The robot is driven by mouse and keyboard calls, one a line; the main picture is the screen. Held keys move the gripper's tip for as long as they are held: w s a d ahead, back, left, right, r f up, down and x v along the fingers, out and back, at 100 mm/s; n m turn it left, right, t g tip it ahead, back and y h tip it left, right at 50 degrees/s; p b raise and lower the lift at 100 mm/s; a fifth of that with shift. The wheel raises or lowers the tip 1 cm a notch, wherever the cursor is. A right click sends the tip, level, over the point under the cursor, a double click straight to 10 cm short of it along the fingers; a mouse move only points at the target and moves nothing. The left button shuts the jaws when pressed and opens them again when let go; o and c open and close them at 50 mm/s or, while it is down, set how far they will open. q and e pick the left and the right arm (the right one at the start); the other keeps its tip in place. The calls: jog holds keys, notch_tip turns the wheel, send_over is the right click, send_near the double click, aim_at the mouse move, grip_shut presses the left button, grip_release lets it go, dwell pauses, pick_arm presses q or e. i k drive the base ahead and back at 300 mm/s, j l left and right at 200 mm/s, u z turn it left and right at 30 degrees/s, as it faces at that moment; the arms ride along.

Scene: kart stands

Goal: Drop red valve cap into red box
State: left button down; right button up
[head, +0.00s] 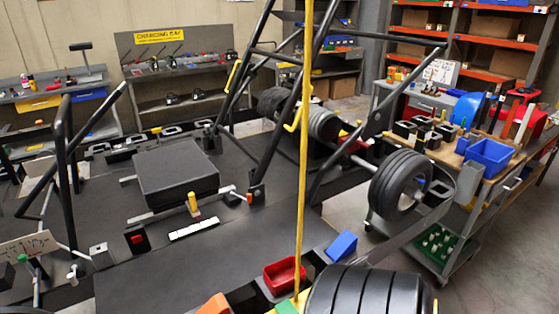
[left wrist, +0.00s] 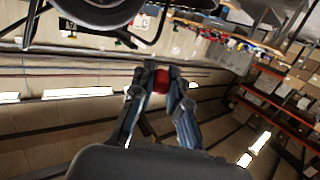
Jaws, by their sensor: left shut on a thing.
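My left gripper (left wrist: 160,74) shows in the left wrist view, with its two fingers closed on a small round red thing, the red valve cap (left wrist: 161,82). The fingers hide the sides of the cap. The red box (head: 285,277) is an open tray at the lower middle of the head view, beside a yellow upright pole. I cannot make out the left gripper in the head view, so its distance from the box is not clear. My right gripper is in neither view.
A yellow pole (head: 304,150) rises next to the red box. A blue box (head: 341,245) and a large black tyre (head: 365,291) are close to its right. The kart's black frame and a dark seat block (head: 176,168) fill the middle. A cart with a blue bin (head: 488,158) stands right.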

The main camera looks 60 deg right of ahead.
aim_at(284, 276)
jog(key=i+l+z, duration=0.1)
jog(key=z, duration=1.65)
jog(key=k+z, duration=0.1)
jog(key=z, duration=0.2)
